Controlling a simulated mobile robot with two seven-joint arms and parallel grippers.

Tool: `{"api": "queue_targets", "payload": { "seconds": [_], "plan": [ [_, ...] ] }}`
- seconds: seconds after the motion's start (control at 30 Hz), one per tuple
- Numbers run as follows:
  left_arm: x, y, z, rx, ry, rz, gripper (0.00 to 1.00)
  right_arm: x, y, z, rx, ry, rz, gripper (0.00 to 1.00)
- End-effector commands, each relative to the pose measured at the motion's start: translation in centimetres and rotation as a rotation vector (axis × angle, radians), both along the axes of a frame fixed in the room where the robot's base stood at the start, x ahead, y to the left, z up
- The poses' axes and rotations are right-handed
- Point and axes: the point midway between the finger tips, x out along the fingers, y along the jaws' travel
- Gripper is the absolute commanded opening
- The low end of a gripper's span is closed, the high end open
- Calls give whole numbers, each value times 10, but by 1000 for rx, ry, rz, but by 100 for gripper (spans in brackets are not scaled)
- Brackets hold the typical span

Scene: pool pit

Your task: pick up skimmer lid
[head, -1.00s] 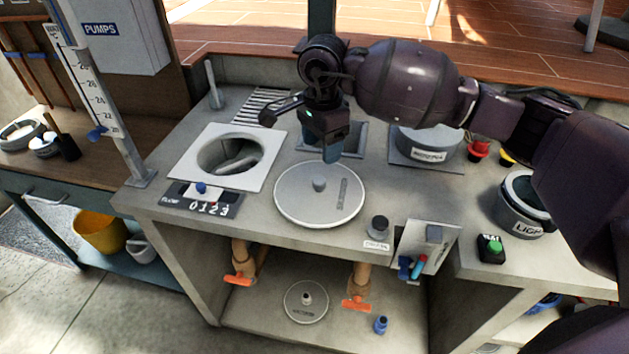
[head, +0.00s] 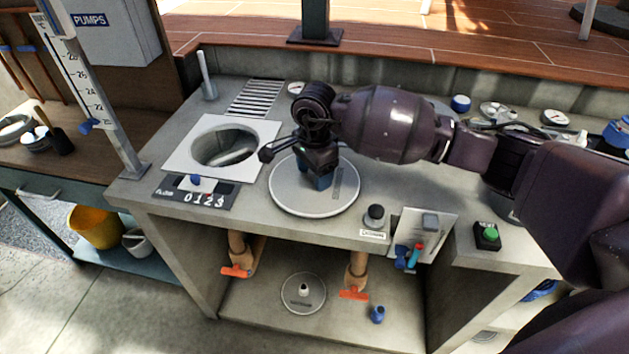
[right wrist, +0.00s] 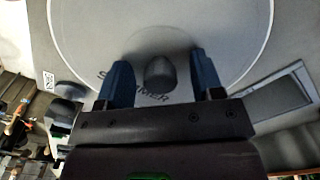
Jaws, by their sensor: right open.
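My right gripper (head: 318,183) is over the lid, pointing down. In the right wrist view its two blue fingers (right wrist: 160,82) are open, one on each side of the knob, with gaps to both. In the head view the gripper hides the knob. My left gripper is not in view.
A square plate with a round open well (head: 228,147) is left of the lid, with a number strip (head: 195,193) below it. A black knob (head: 375,216) and a tilted switch panel (head: 424,236) are at the front right. A smaller lid (head: 303,292) lies on the lower shelf.

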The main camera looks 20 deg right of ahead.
Motion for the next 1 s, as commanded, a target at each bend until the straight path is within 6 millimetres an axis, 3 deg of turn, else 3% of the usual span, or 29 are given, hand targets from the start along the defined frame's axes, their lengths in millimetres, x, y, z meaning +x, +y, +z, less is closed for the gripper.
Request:
{"api": "queue_targets", "payload": {
  "seconds": [0.2,0.57,0.83,1.0],
  "plan": [
    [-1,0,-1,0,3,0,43,0,0,0,0,-1,0,58],
    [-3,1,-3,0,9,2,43,0,0,0,0,-1,0,3],
    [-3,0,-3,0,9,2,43,0,0,2,1,-2,0,1],
    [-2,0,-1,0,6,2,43,1,0,18,0,-6,0,1]
  ]
}}
